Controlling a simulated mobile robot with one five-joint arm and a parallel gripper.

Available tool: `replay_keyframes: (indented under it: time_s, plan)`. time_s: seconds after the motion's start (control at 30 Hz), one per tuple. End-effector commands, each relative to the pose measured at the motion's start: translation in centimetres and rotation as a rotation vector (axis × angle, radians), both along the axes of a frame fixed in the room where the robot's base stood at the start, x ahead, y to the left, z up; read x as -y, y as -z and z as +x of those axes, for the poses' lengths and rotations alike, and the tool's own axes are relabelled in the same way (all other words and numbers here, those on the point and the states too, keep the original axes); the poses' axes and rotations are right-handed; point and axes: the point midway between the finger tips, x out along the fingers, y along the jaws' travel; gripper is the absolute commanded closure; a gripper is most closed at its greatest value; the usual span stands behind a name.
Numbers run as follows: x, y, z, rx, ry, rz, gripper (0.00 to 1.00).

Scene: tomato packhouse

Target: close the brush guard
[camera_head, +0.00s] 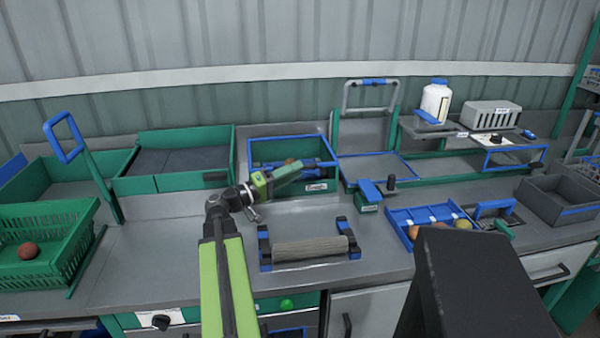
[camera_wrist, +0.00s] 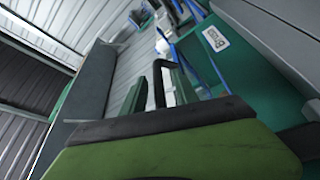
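The brush roller (camera_head: 310,249) lies on the bench between two blue and black end brackets, its bristles uncovered. I cannot tell for certain which part is its guard; a raised grey tube frame with a blue grip (camera_head: 371,82) stands upright behind the bench. My gripper (camera_head: 290,174) is in front of the blue-rimmed green box (camera_head: 290,143), above and behind the roller, pointing right. In the wrist view a label (camera_wrist: 215,38) shows on a green wall, and a black loop (camera_wrist: 160,72) rises beyond my green gripper body.
A green crate (camera_head: 72,228) with a tomato stands at the left. A blue loop on a green arm (camera_head: 63,137) sticks up there. A blue divided tray (camera_head: 418,214) with several tomatoes and a grey box (camera_head: 560,199) stand at the right. Bare bench lies left of the roller.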

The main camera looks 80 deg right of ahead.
Motion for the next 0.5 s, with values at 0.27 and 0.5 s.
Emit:
replay_keyframes:
  time_s: [0.27,0.5]
  plan:
    - [-5.1,1.7,5.9,0.0,-0.005,0.001,0.64]
    - [-8.5,2.5,9.9,0.0,-0.003,0.001,0.64]
